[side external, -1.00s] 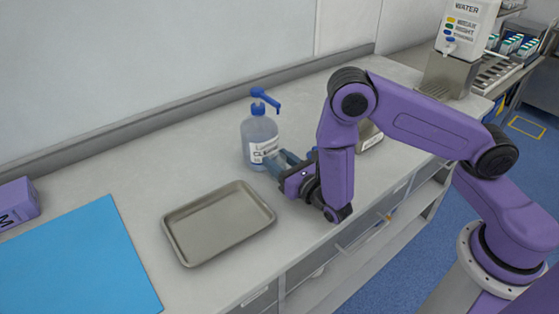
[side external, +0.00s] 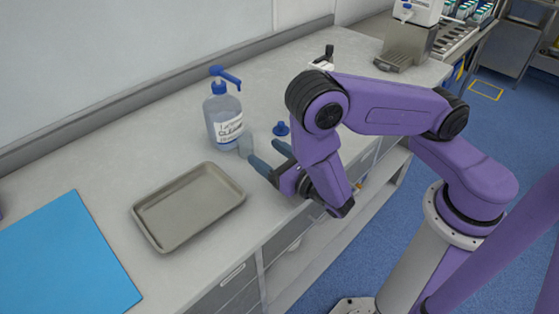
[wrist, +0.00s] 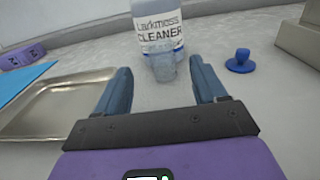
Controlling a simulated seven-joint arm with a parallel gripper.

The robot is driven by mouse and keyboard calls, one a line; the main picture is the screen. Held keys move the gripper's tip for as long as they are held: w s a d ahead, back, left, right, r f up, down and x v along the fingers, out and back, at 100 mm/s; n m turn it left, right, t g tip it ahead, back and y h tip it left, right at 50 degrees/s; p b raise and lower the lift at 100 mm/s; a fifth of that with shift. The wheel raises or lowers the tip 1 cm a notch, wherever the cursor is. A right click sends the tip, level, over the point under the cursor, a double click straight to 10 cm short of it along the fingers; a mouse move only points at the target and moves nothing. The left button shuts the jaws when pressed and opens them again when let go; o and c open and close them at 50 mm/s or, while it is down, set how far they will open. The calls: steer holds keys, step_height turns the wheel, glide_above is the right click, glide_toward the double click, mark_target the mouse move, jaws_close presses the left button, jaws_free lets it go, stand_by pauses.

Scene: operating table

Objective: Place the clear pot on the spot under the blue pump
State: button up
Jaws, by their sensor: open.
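The clear pot (side external: 245,144) is a small see-through cup. It stands upright on the worktop close in front of the cleaner bottle (side external: 222,112), below the nozzle of its blue pump (side external: 224,77). In the wrist view the pot (wrist: 163,68) stands just beyond my fingertips, in front of the bottle's label (wrist: 158,32); the pump is out of that frame. My gripper (side external: 268,156) is open and empty, low over the worktop, with its fingers pointing at the pot. A small gap shows between the fingers and the pot. Any mark beneath the pot cannot be made out.
A metal tray (side external: 139,212) lies left of my gripper, with a blue mat (side external: 65,255) further left. A small blue knobbed piece (wrist: 240,62) sits right of the bottle. A grey box edge (wrist: 300,42) shows at the far right. The worktop's front edge runs beneath my arm.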

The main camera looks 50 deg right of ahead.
steer(key=shift+s, duration=1.7)
steer(key=s+d+r+m+g+h, duration=0.4)
steer(key=d+m+g+h, duration=0.1)
steer(key=d+m, duration=0.25)
steer(key=s+d+r+m+g+h, duration=0.35)
steer(key=d+m+g+h, duration=0.3)
steer(key=m, duration=0.25)
steer(key=s+a+r+m+g+y, duration=0.2)
steer(key=s+m+g+y, duration=0.1)
steer(key=s+y, duration=0.3)
steer(key=s+a+r+m+g+y, duration=0.2)
steer(key=s+a+m+g+y, duration=0.1)
steer(key=s+y, duration=0.3)
steer(key=shift+s+a+m, duration=0.15)
steer(key=shift+s+m, duration=0.25)
steer(key=shift+m, duration=0.05)
